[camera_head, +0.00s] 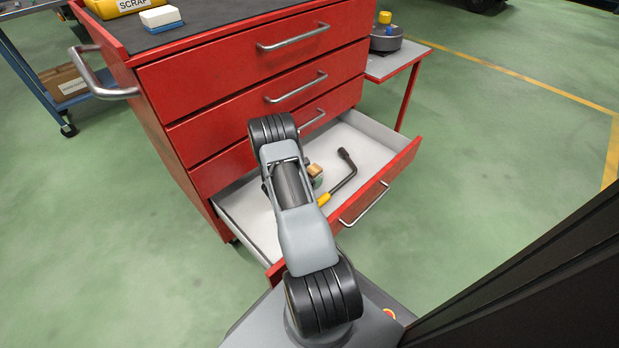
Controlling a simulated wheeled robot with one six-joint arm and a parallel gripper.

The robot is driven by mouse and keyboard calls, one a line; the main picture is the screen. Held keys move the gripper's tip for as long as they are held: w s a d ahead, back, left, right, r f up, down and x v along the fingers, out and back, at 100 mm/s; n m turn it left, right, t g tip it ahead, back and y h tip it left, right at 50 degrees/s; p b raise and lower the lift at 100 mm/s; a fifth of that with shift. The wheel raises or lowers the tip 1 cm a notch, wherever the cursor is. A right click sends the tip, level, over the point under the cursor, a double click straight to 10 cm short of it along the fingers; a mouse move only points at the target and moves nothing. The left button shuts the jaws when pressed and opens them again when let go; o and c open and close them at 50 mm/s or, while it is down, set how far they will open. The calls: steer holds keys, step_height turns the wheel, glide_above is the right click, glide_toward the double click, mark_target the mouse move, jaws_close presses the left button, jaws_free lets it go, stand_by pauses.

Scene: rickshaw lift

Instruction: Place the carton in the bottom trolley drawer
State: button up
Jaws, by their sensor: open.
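The red trolley's bottom drawer (252,212) is pulled out, with its pale floor showing. A lug wrench with a yellow handle (341,177) lies in it, beside a small tan-topped item (315,170) partly hidden by my arm. A small white-and-blue box (160,18) sits on the trolley's dark top; I cannot tell for sure whether it is the carton. My arm rises in front of the drawer and covers part of it. My gripper is hidden behind the arm links.
A yellow SCRAP bin (118,6) stands on the trolley top. The upper drawers (240,68) are shut. A blue cart (35,75) with a brown box (66,84) stands at left. Green floor is clear at right.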

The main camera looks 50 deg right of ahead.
steer(key=p+v, duration=0.3)
steer(key=v, duration=0.9)
steer(key=shift+r+p, duration=0.2)
steer(key=shift+p, duration=0.15)
steer(key=s+a+r+m+g+y, duration=0.1)
steer(key=a+r+m+y, duration=0.2)
steer(key=r, duration=0.4)
steer(key=s+a+r+m+g+y, duration=0.1)
steer(key=s+a+r+m, duration=0.1)
steer(key=a+r+m, duration=0.4)
steer(key=s+a+r+m+t+y, duration=0.3)
steer(key=s+a+r+m+y, duration=0.1)
steer(key=a+r, duration=0.3)
steer(key=s+a+r+m+t+y, duration=0.2)
steer(key=s+a+r+m+y, duration=0.1)
steer(key=a+r, duration=0.4)
steer(key=a+m+y, duration=0.1)
steer(key=a+y, duration=0.1)
steer(key=shift+s+a+r+t, duration=0.2)
steer(key=shift+s+a+t, duration=0.1)
steer(key=shift+s+t, duration=0.1)
